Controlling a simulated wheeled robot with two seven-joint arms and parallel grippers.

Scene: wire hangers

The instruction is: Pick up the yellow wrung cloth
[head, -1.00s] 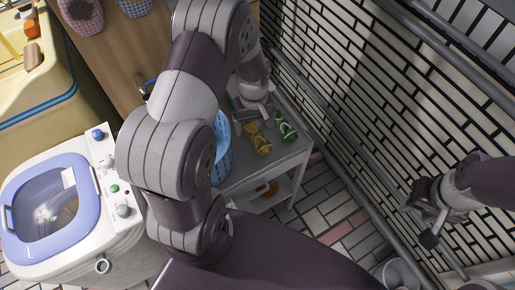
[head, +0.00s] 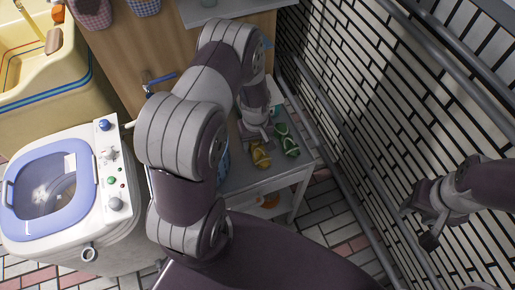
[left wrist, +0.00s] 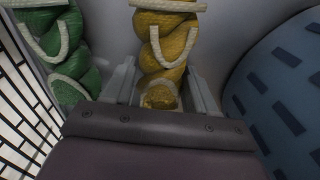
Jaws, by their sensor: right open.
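The yellow wrung cloth (head: 260,156) lies twisted on the grey shelf top. It also shows in the left wrist view (left wrist: 165,45), with its near end between the fingers. My left gripper (head: 258,132) is at the far end of the cloth in the head view. In the left wrist view its fingers (left wrist: 162,90) stand open on both sides of the cloth, with a gap at each side. My right gripper (head: 424,217) is open and empty at the right, by the tiled wall, away from the cloth.
A green wrung cloth (head: 288,140) lies right beside the yellow one; it is at the left in the wrist view (left wrist: 60,50). A blue basket (left wrist: 285,95) stands close on the other side. The shelf (head: 262,182) has free room in front. A washing machine (head: 75,200) stands at the left.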

